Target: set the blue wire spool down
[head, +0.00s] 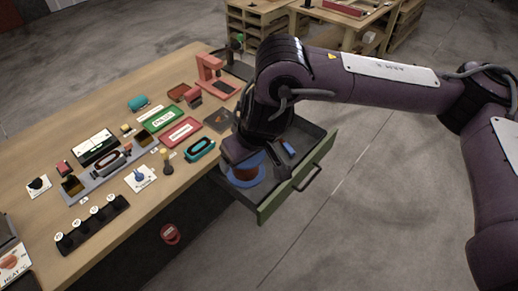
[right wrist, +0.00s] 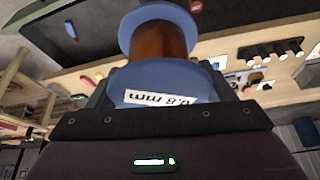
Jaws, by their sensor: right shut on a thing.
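The blue wire spool (head: 243,182) has blue flanges and copper-brown wire. In the head view it is at the left part of the open drawer (head: 318,162), under my right gripper (head: 246,160). In the right wrist view the spool (right wrist: 160,42) fills the space ahead of the jaws, its near flange bearing a white label reading "0.8 mm" upside down. My right gripper is shut on the spool. The gripper hides part of it in the head view, and I cannot tell whether it touches the drawer floor. My left gripper is not in view.
A small blue item (head: 289,149) lies in the drawer. The wooden bench (head: 100,130) beside it holds green and red trays (head: 163,118), a teal part (head: 200,149) and a row of black knobs (head: 92,222). A red button (head: 170,233) is on the bench front. Floor right of the drawer is clear.

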